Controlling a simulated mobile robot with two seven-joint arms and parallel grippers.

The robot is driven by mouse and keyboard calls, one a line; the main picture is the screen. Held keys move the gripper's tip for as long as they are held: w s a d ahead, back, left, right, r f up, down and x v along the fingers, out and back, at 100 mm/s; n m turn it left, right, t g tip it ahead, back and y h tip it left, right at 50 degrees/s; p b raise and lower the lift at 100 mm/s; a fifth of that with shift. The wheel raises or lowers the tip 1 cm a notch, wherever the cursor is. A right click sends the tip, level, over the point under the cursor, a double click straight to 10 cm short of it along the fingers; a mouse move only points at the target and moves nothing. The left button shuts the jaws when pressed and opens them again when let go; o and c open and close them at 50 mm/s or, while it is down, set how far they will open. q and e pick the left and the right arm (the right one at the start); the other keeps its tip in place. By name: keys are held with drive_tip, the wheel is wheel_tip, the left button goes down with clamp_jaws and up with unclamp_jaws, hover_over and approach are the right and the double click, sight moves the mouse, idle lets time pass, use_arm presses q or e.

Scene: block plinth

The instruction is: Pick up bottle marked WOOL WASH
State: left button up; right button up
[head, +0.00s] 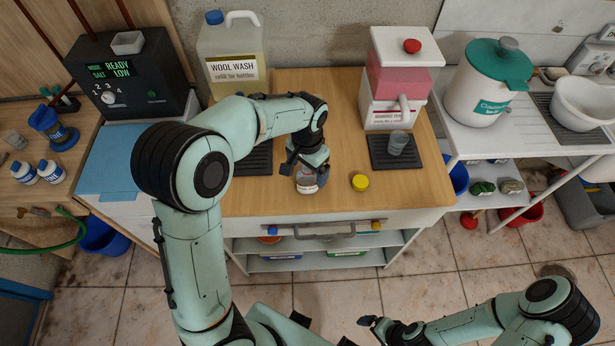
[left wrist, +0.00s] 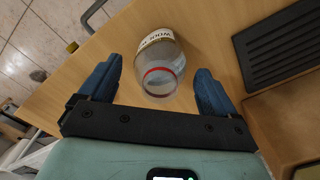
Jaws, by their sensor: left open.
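A small clear bottle (head: 309,184) with a white label stands on the wooden worktop near its front edge. In the left wrist view the bottle (left wrist: 160,65) shows a label reading WOOL, the rest turned out of sight, and an open mouth with a red ring. My left gripper (head: 305,167) is open right above and around the bottle. In the left wrist view its blue fingers (left wrist: 158,72) are on either side of the bottle, with a gap on each side. My right gripper (head: 370,322) is low at the front, away from the worktop, its jaws unclear.
A large WOOL WASH refill jug (head: 228,48) stands at the back left. A yellow cap (head: 360,182) lies right of the bottle. A pink-and-white dispenser (head: 398,80) stands at the back right, with a small glass (head: 397,143) on a dark mat before it.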

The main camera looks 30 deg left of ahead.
use_arm(q)
drive_tip(key=c, duration=1.1)
